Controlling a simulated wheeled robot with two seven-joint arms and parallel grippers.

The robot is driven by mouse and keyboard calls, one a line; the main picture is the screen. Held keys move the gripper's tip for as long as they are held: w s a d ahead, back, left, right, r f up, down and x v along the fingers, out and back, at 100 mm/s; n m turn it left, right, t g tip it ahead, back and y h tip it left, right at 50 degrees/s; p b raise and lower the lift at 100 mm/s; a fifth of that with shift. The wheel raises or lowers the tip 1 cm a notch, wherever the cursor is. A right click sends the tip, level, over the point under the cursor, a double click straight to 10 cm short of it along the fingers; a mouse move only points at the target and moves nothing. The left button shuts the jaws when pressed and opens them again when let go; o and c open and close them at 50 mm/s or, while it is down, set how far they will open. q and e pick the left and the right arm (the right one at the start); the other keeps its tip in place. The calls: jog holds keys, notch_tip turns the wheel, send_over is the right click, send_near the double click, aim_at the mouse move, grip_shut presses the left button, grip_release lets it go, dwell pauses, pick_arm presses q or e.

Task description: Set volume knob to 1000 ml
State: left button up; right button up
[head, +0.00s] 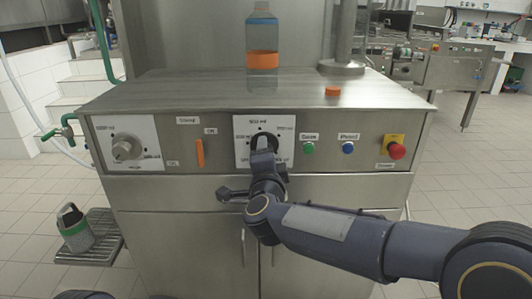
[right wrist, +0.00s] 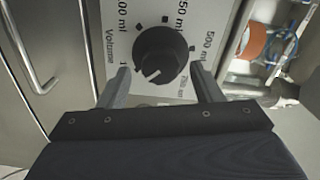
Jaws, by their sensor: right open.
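The volume knob (right wrist: 160,54) is a round black dial on a white label plate (right wrist: 115,15), marked "Volume" and with ml values, partly cut off in the right wrist view. A light pointer mark on the knob points to the lower left in that view. In the head view the knob (head: 263,139) sits on the middle panel of the steel machine, its lower part hidden by my right gripper (head: 264,153). My right gripper is open, with one finger on either side of the knob's lower part in the right wrist view; contact cannot be told. My left gripper is out of view.
Left of it are another dial (head: 127,147) and an orange switch (head: 200,153). To the right are green (head: 308,148), blue (head: 348,148) and red (head: 397,151) buttons. A bottle (head: 262,35) and an orange cap (head: 332,91) stand on the machine top.

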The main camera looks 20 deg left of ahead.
jog(key=v, duration=0.5)
jog(key=shift+s+d, duration=0.1)
jog(key=shift+s, duration=0.3)
jog(key=s+d+n+g+y, duration=0.1)
jog(key=s+d+n+g, duration=0.25)
jog(key=d, duration=0.75)
jog(key=s+d+n+g+y, duration=0.25)
jog(key=d+n, duration=0.25)
jog(key=d, duration=0.5)
jog(key=s+d+f+n+g+h, duration=0.1)
jog(key=s+d+f+g+h, duration=0.15)
jog(key=s+d+f, duration=0.7)
jog(key=s+d+f+n+g+h, duration=0.1)
jog(key=s+d+f+g+h, duration=0.15)
jog(key=s+d+f, duration=0.65)
jog(key=s+a+r+p, duration=0.1)
jog(key=a+r+p, duration=0.1)
jog(key=r+p, duration=1.3)
jog(key=s+a+r+p, duration=0.2)
jog(key=r+p, duration=1.3)
jog(key=r, duration=0.2)
jog(key=shift+s+a+r+g, duration=0.2)
jog(key=shift+s+r+g, duration=0.1)
jog(key=shift+g, duration=0.1)
